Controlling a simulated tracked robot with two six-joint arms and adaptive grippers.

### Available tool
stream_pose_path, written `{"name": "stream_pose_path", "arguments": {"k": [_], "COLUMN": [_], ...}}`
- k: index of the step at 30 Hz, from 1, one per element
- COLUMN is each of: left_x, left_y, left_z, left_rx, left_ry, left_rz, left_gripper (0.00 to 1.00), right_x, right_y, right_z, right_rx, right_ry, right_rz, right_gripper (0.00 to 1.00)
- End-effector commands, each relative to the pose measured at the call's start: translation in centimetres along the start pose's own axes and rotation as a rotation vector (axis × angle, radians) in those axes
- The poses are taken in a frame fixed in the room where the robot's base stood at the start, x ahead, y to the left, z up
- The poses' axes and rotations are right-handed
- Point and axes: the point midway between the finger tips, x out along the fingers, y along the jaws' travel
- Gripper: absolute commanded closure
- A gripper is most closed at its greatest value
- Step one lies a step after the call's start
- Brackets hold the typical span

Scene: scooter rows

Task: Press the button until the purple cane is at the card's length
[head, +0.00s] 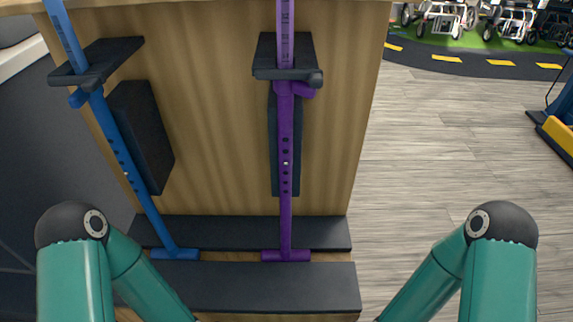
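The purple cane (286,210) stands upright against a wooden panel. Its upper tube carries printed marks and its top is cut off by the frame edge. Its lower tube has a column of dark holes, with one small pale spot (285,163) that may be the button. A purple collar (300,90) sits just below a black bracket (286,74) with a round knob. Its wide purple foot (286,255) rests between two dark ledges. I see no card. Both of my teal arms show at the bottom, but their grippers are out of view.
A blue cane (130,165) leans in a similar bracket (98,62) to the left. Dark ledges (260,286) cross the base of the wooden panel (215,130). Open plank floor (440,150) lies to the right. Wheeled chairs (440,18) stand far back.

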Motion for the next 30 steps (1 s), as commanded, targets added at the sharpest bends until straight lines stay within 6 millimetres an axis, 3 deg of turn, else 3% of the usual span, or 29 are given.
{"name": "stream_pose_path", "arguments": {"k": [5,12,30], "left_x": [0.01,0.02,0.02], "left_y": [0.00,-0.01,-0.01], "left_z": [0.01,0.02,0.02], "left_rx": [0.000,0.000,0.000], "left_ry": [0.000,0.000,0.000], "left_rz": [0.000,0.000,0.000], "left_gripper": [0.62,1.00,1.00], "right_x": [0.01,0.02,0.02], "right_y": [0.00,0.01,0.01], "right_z": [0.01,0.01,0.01], "right_rx": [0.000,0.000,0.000], "right_ry": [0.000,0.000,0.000], "right_rz": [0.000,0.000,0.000], "right_gripper": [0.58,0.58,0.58]}}
